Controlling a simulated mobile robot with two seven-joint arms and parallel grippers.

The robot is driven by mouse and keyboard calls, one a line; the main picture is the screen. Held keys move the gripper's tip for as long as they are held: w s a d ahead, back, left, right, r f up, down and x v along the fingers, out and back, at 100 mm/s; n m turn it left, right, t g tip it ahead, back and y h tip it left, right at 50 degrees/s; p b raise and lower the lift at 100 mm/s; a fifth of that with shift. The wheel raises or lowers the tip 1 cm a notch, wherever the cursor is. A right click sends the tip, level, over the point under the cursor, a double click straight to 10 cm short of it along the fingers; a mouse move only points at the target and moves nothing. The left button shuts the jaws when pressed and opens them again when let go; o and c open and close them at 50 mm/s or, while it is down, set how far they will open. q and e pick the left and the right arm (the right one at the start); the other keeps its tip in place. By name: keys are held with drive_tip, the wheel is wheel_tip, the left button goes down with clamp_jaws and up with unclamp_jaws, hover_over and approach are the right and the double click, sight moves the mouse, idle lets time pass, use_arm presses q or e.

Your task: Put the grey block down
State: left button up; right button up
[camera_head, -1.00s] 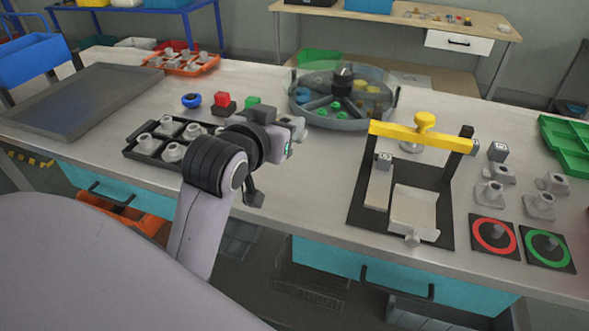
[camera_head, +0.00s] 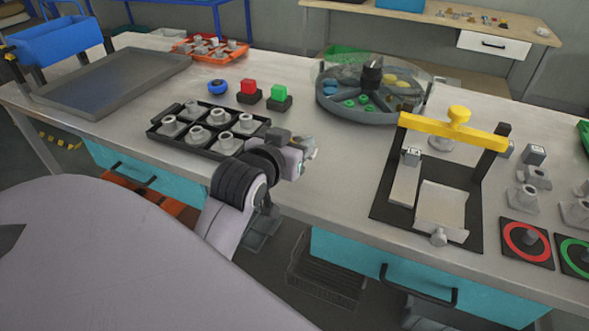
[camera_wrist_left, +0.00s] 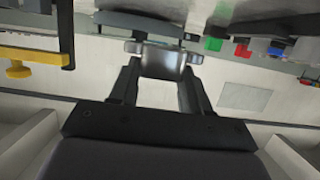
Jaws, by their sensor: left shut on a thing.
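My left gripper (camera_head: 305,153) is over the front part of the bench, right of the black tray with grey fittings. In the left wrist view its two dark fingers (camera_wrist_left: 160,78) are closed on the grey block (camera_wrist_left: 163,60), which sits between the fingertips. In the head view the block is mostly hidden by the gripper. I cannot tell whether it touches the bench. My right gripper is not in view.
The black tray (camera_head: 158,138) holds several grey fittings. Red (camera_head: 249,88) and green (camera_head: 279,94) buttons stand behind it. A round divided tank (camera_head: 345,112) is at the back. A yellow-handled press frame (camera_head: 458,115) stands right. Bare bench lies between tray and frame.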

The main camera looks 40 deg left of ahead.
use_arm(q)
drive_tip(key=shift+f+b, duration=0.45)
drive_tip(key=shift+f, duration=2.5)
drive_tip(key=shift+f, duration=0.2)
drive_tip(key=o, duration=1.3)
drive_tip(key=shift+c, duration=0.2)
drive_tip(key=shift+r, duration=0.1)
